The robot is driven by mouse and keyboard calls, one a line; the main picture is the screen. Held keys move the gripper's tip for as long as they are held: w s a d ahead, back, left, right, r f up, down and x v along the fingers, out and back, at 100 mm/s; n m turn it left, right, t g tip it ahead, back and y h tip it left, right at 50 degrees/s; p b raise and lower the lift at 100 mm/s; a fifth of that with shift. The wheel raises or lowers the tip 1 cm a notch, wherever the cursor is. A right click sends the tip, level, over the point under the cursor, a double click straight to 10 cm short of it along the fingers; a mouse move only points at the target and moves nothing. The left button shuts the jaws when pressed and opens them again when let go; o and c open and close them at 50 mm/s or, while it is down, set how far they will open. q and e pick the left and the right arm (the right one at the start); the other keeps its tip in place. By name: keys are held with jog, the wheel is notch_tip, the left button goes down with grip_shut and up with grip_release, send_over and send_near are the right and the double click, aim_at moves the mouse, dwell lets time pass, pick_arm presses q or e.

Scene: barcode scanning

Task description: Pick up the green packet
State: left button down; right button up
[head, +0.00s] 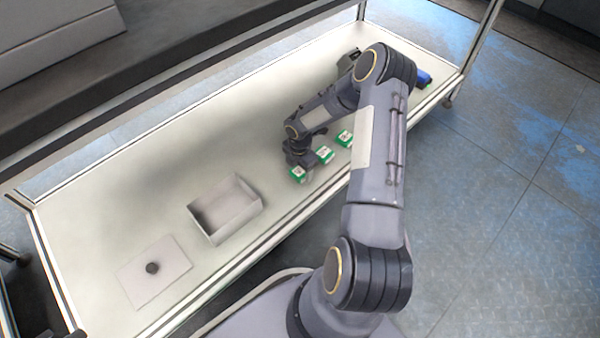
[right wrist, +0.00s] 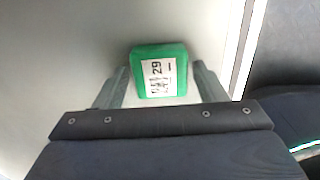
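A green packet (head: 298,174) with a white label lies on the pale table under my right gripper. In the right wrist view the packet (right wrist: 160,72) shows its printed label facing the camera. My right gripper (right wrist: 160,84) is open, with one finger on each side of the packet and a gap visible on both sides. Two more green packets, a middle one (head: 325,154) and a farther one (head: 345,138), lie in a row to the right. My left gripper is not in view.
An open white box (head: 226,210) stands left of the packets. A flat white plate with a dark round spot (head: 152,268) lies further left. A dark object (head: 348,62) and a blue object (head: 423,78) are at the table's far right end.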

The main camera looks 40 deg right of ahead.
jog(key=c, duration=0.8)
jog(key=shift+c, duration=0.2)
jog(key=shift+r, duration=0.1)
